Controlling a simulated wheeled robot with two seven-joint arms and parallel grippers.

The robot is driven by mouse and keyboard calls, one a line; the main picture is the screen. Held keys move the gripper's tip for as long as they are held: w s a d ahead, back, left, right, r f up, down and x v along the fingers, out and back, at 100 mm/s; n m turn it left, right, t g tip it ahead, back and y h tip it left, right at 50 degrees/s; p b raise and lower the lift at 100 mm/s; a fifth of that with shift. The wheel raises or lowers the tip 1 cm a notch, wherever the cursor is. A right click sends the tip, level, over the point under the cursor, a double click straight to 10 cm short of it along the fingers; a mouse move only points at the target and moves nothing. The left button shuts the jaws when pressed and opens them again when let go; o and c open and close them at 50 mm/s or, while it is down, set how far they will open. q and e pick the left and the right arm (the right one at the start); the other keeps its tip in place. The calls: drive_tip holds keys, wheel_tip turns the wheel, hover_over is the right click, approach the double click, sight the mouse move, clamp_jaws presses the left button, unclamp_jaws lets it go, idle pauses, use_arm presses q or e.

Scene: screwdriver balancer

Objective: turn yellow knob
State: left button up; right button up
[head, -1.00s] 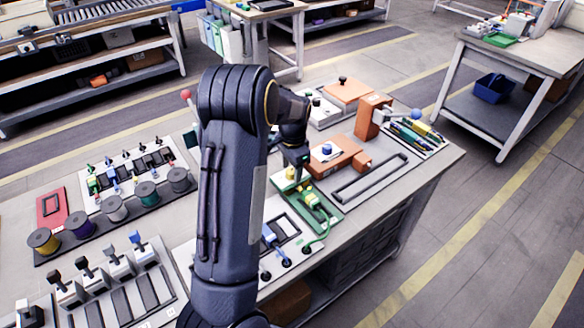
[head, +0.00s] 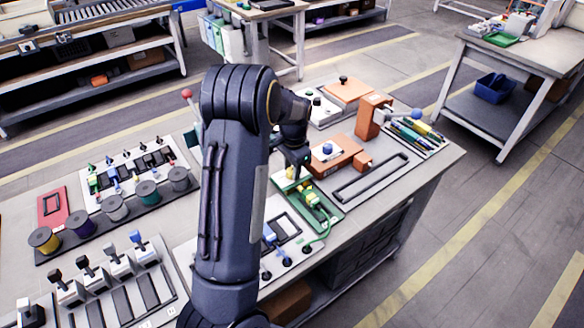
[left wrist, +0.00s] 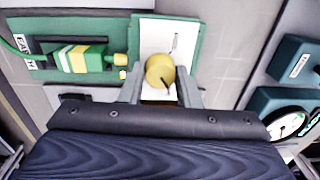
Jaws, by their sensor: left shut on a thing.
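The yellow knob (left wrist: 160,71) sits on a white plate (left wrist: 178,32) on a green board (left wrist: 206,38), seen in the left wrist view. The knob (head: 293,173) is partly hidden there by the gripper. My right gripper is not in view.
A green and yellow block (left wrist: 80,58) is beside the knob on the same board. An orange device (head: 336,156) stands just behind the board. Spools (head: 114,207) and levers (head: 119,261) lie left of my arm. A gauge (left wrist: 285,124) is at the right in the wrist view.

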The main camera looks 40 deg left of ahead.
use_arm(q)
drive_tip(key=n, duration=0.6)
drive_tip(key=shift+w+p, duration=0.1)
drive_tip(key=shift+p, duration=0.3)
drive_tip(key=n, duration=0.5)
drive_tip(key=shift+r+n+g+p, duration=0.1)
drive_tip(key=shift+n+g+p, duration=0.2)
drive_tip(key=shift+n+p, duration=0.1)
drive_tip(key=n+p, duration=0.1)
drive_tip(key=n, duration=0.4)
drive_tip(key=shift+a+n, duration=0.15)
drive_tip(key=shift+n, duration=0.15)
drive_tip(key=n+p, duration=0.1)
drive_tip(key=n, duration=0.4)
drive_tip(key=shift+n+h, duration=0.3)
drive_tip(key=shift+n, duration=0.1)
drive_tip(key=o, duration=1)
